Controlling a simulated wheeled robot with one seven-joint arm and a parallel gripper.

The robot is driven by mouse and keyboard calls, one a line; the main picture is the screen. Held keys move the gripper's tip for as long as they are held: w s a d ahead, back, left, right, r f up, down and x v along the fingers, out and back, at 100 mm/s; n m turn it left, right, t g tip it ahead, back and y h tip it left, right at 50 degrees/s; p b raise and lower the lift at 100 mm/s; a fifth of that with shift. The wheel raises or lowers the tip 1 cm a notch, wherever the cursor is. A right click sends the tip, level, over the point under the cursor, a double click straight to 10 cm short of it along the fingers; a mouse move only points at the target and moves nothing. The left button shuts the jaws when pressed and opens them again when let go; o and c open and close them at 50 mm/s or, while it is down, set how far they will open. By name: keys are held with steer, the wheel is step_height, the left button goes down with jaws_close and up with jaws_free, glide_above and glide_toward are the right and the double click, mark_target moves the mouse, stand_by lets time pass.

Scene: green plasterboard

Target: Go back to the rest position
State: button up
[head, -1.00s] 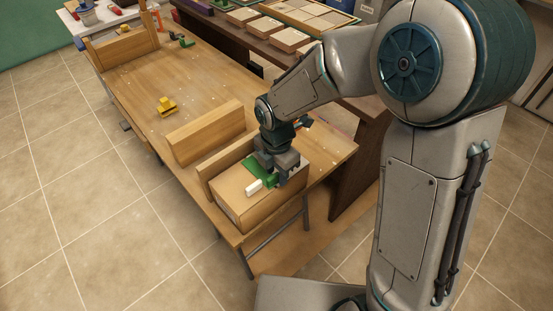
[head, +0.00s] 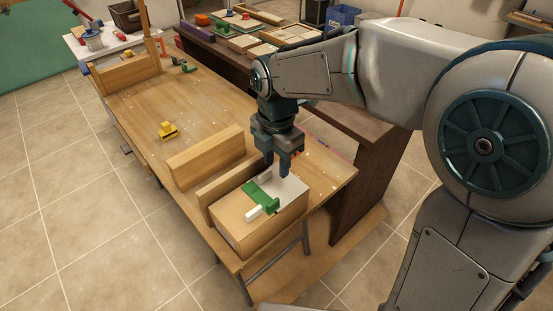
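My gripper (head: 277,168) hangs fingers-down just above the wooden box (head: 236,225) at the near end of the workbench. Its two fingers are apart and nothing shows between them. A green tool with a white end (head: 265,197) lies on top of the box, below and slightly left of the fingertips. A pale flat sheet (head: 292,188) lies beside the green tool on the box top. My arm reaches in from the right, with its elbow raised.
Wooden boards (head: 205,157) stand upright on the bench (head: 135,102) beside the box. A yellow clamp-like object (head: 167,130) lies farther along. A dark side table (head: 375,150) with trays stands behind. Tiled floor on the left is clear.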

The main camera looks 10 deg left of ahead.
stand_by(0.3)
steer(key=s+d+m+t, duration=0.1)
steer(key=s+d+m, duration=0.2)
steer(key=d+m, duration=0.4)
steer(key=s+d+m+t, duration=0.1)
steer(key=s+d+m, duration=0.3)
steer(key=d+m, duration=0.3)
steer(key=s+d+r+m+t, duration=0.1)
steer(key=s+d+m, duration=0.3)
steer(key=m, duration=1)
steer(key=shift+d, duration=1.7)
steer(key=shift+s, duration=0.1)
